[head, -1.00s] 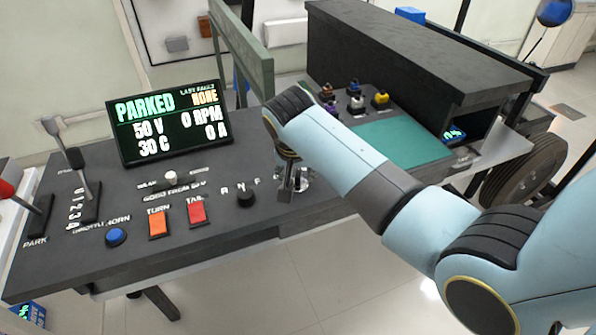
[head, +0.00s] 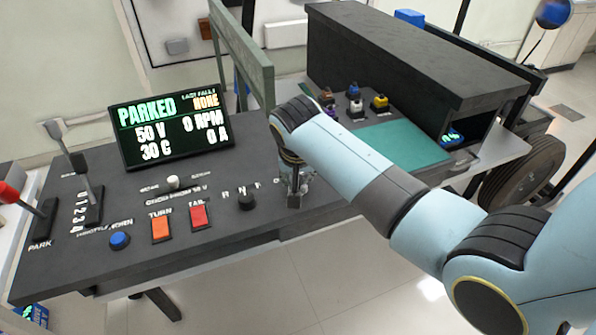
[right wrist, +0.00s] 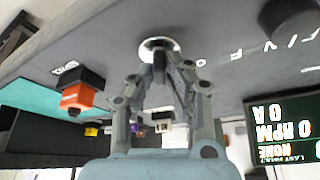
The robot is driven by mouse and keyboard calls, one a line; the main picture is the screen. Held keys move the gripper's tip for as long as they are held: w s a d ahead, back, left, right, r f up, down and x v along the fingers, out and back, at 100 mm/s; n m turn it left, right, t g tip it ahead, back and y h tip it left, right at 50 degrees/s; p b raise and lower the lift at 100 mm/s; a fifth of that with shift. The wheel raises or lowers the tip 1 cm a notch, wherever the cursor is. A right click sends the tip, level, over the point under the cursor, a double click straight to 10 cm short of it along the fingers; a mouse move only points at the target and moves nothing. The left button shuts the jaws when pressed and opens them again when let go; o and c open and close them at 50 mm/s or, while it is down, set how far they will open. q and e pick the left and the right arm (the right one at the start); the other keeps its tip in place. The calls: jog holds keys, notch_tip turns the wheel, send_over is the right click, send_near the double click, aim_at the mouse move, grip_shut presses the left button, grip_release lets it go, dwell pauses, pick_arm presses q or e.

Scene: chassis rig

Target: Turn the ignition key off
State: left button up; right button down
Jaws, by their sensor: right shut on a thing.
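The ignition key (right wrist: 159,68) is a small dark piece standing out of a round silver lock (right wrist: 158,46) on the dark console. My right gripper (right wrist: 161,74) is shut on the key, its fingertips close to the lock face in the right wrist view. In the head view my right gripper (head: 294,190) reaches down to the console near its front edge, right of the black R-N-F knob (head: 246,200). There the gripper hides the key and most of the lock. The key's angle is hard to read. My left gripper is not in view.
The display (head: 172,130) reads PARKED, 50 V, 0 RPM. Orange (head: 161,228) and red (head: 199,215) switches and a blue button (head: 120,240) sit left of the knob. An orange-and-black part (right wrist: 78,97) stands near the lock. A green mat (head: 405,142) lies behind my arm.

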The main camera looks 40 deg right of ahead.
jog(key=n+p, duration=0.1)
jog(key=n+y+p, duration=0.1)
jog(key=shift+d+r+n+p, duration=0.1)
jog(key=shift+r+n+p, duration=0.2)
jog(key=shift+p, duration=0.1)
jog(key=n+y+p, duration=0.1)
jog(key=n+p, duration=0.1)
jog(key=n, duration=0.1)
jog(key=shift+f+t, duration=0.15)
jog(key=shift+t, duration=0.25)
jog(key=n+y+p, duration=0.1)
jog(key=n, duration=0.1)
jog(key=shift+f+n, duration=0.1)
jog(key=shift+n, duration=0.3)
jog(key=shift+n+y, duration=0.5)
jog(key=shift+n, duration=0.6)
